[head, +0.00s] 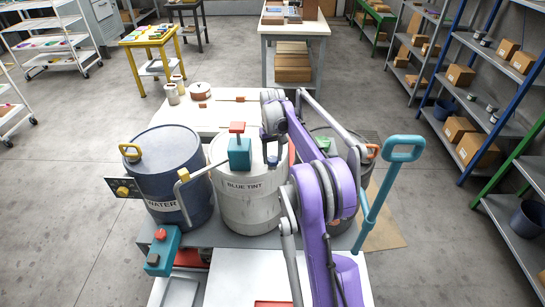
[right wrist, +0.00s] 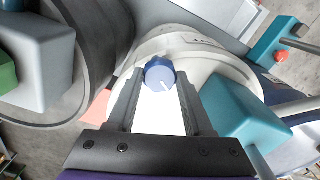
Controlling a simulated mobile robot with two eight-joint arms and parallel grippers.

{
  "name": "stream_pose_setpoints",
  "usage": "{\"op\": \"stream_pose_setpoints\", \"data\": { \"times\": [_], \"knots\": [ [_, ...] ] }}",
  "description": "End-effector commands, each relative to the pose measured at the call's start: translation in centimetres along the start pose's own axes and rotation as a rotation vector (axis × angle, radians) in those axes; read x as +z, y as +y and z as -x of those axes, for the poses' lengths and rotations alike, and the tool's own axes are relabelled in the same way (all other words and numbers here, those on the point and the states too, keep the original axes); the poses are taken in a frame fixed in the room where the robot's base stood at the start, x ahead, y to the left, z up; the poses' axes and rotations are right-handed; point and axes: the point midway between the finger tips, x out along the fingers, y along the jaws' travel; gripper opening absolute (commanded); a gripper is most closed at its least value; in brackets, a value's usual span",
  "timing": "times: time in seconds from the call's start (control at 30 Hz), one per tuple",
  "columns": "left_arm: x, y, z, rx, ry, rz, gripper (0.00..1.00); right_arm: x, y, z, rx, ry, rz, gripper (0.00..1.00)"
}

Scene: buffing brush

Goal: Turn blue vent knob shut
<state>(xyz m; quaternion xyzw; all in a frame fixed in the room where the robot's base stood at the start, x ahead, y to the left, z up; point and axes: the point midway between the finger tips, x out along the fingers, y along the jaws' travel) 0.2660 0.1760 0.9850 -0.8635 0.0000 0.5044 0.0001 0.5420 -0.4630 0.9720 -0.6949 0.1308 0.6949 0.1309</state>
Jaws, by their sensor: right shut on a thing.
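The blue vent knob (right wrist: 159,70) is small and round, with a white pointer line on its face. In the right wrist view it sits between the fingertips of my right gripper (right wrist: 159,78), which is shut on it. The knob is over the top of the white drum (head: 248,205) labelled BLUE TINT. In the head view my right gripper (head: 272,158) reaches down over this drum's lid, and I cannot make out the knob there. My left gripper is not in view.
A teal block (head: 239,155) with a red top stands on the drum beside my gripper. A dark blue WATER drum (head: 174,175) is on the left. A grey drum, partly hidden by my arm, and a teal handle (head: 403,148) are on the right.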

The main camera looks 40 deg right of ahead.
Motion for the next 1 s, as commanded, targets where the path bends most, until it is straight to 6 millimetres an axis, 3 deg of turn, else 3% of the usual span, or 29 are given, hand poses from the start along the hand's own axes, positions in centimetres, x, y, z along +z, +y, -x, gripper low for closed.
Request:
{"op": "stream_pose_setpoints", "data": {
  "times": [1.0],
  "knots": [
    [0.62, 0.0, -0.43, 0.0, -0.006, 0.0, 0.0, -0.02, 0.02, 0.05, 0.0, 0.001, -0.885, 0.0]
  ]
}}
